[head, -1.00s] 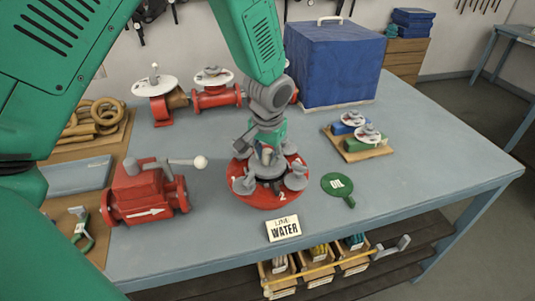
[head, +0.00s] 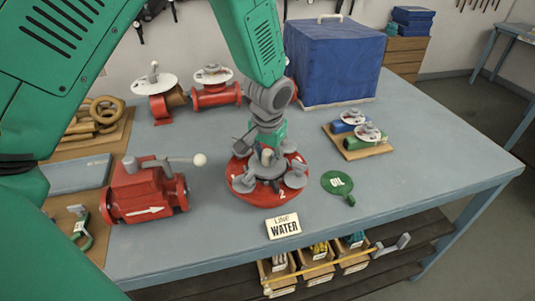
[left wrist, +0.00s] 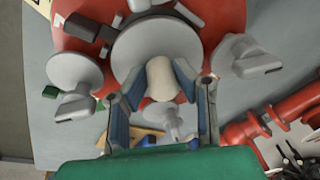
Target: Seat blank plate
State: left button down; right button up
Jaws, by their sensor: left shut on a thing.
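A red round flange (head: 264,203) with white numbers stands on the blue-grey bench, with several grey clamp-like fittings around its rim. A grey round plate (left wrist: 190,42) with a cream knob (left wrist: 162,78) lies over the middle of the flange. My left gripper (head: 267,157) reaches straight down over it. In the left wrist view its blue-padded fingers (left wrist: 160,88) are shut on the knob, one on each side. Whether the plate touches the flange is hard to tell. My right gripper is not in view.
A red valve (head: 147,192) with a lever stands to the left. A green OIL paddle (head: 338,187) lies right, a WATER sign (head: 283,226) in front. Valves (head: 215,92) and a blue box (head: 334,60) stand behind.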

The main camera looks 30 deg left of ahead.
aim_at(268, 171)
pick_arm(q)
jog(key=shift+f, duration=0.3)
jog(key=c, duration=1.2)
grip_release()
jog(key=shift+r, duration=0.2)
notch_tip(268, 171, up, 11)
jog(key=s+d, duration=0.1)
jog(key=shift+s+d+r, duration=0.15)
jog(key=shift+s+d, duration=0.1)
jog(key=shift+s, duration=0.1)
